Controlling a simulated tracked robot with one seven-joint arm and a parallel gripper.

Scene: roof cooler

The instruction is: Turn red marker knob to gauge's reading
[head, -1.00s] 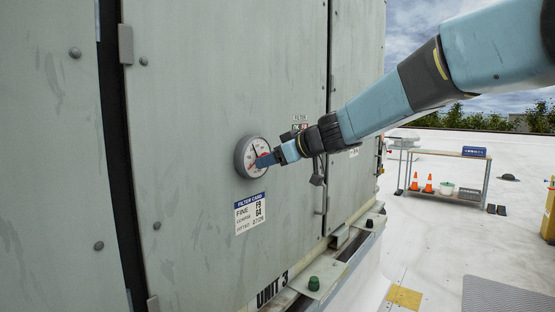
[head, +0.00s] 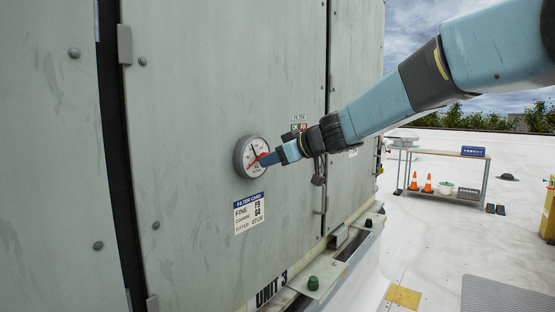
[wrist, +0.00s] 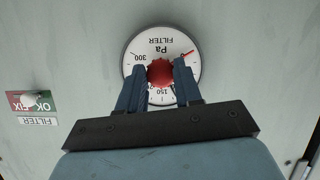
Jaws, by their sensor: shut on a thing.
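The round gauge (head: 244,160) is mounted on the grey-green cabinet door, with a white dial and a grey rim. In the wrist view the gauge (wrist: 160,40) appears upside down, with 300 at left and 150 at the bottom. The red marker knob (wrist: 160,73) is at the dial's centre. My gripper (wrist: 159,76) is shut on it, one blue finger on each side. A red pointer (wrist: 188,53) shows at the dial's right side. In the head view my gripper (head: 266,160) reaches the dial from the right.
A filter card (head: 249,213) is below the gauge. A green-and-red OK/FIX label (wrist: 30,101) with a pale knob is beside it. A shelf table (head: 440,155) stands on the open roof at right.

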